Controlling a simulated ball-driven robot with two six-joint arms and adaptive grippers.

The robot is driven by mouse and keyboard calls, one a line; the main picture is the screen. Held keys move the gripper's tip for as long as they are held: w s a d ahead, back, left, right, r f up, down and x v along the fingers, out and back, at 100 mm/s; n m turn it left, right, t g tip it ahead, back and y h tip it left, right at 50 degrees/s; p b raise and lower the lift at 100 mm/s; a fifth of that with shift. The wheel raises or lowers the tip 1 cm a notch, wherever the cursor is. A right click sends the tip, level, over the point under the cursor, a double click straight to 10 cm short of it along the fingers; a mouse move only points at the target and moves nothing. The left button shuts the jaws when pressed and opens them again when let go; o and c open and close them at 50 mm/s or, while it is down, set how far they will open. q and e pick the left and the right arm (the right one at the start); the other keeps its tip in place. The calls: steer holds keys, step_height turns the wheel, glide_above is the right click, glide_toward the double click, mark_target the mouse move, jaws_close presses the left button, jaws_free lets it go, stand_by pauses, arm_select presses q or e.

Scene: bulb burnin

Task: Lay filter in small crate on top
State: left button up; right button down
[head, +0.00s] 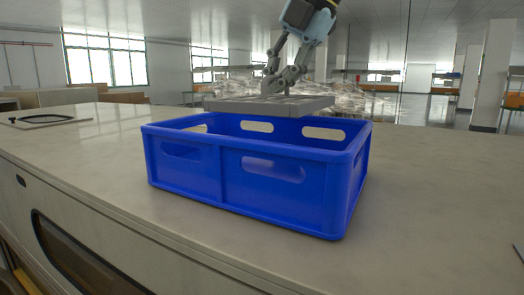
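The filter (300,106) is a flat, light grey rectangular panel with a ribbed top. It is level and hangs over the blue crate (190,181), near the crate's back part. The crate is open-topped with handle slots and stands on the counter. My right gripper (277,86) comes down from above and is shut on the filter at the middle of its top. The exact grip point is small and partly hidden by the fingers. The inside floor of the crate is hidden by its front wall. My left gripper is not in view.
The pale counter (420,200) is clear to the right and in front of the crate. A flat plate with a dark ring (42,119) lies at the far left of the counter. Clear-wrapped goods (365,100) stand behind the counter.

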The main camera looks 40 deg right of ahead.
mark_target(299, 98)
step_height(299, 98, down, 10)
steer(key=shift+f+b, duration=0.2)
steer(key=shift+b, duration=0.7)
steer(key=shift+s, duration=0.1)
steer(key=c, duration=2)
jaws_free()
steer(key=o, duration=0.5)
steer(key=shift+f, duration=0.1)
steer(key=b+v, duration=0.2)
steer(key=b, duration=0.3)
steer(key=b+v, duration=0.2)
steer(key=v, duration=0.3)
steer(key=shift+d, duration=0.1)
steer(key=v, duration=0.5)
